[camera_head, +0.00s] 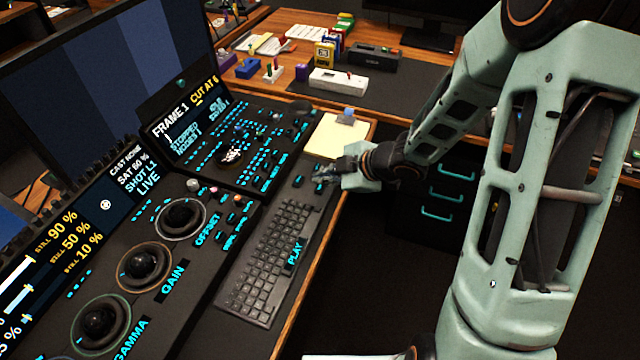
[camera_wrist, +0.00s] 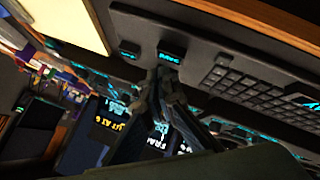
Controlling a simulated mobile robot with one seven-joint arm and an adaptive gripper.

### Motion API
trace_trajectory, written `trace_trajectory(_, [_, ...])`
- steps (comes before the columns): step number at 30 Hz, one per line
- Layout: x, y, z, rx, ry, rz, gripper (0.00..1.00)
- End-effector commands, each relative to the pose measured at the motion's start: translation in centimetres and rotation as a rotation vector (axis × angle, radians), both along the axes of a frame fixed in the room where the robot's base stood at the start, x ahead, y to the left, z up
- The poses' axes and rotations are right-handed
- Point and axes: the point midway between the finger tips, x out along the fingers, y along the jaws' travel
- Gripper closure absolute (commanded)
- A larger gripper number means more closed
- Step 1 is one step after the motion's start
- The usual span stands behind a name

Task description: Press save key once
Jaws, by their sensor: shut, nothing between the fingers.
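The save key (camera_wrist: 170,58) is a small dark key with a blurred cyan label that seems to read SAVE. In the wrist view it sits on the dark panel strip just beyond my fingertips. My gripper (camera_wrist: 166,80) is shut and empty, and its tips appear very close to the key's edge. I cannot tell whether they touch it. In the head view my gripper (camera_head: 322,176) is low over the far end of the keyboard strip, beside the yellow pad. It partly hides the keys there.
The keyboard (camera_head: 265,262) with a cyan PLAY label lies nearer along the same strip. Another dark key (camera_wrist: 130,48) is beside the save key. The trackball panel (camera_head: 150,265) is to the left. A yellow pad (camera_head: 330,139) lies beyond my gripper.

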Motion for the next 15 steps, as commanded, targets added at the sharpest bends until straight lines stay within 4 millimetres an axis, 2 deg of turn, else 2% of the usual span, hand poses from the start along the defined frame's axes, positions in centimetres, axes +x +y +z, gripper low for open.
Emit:
trace_trajectory(5, [0.0,0.0,0.7,0.000,0.000,0.000,1.00])
trace_trajectory(15, [0.0,0.0,4.1,0.000,0.000,0.000,1.00])
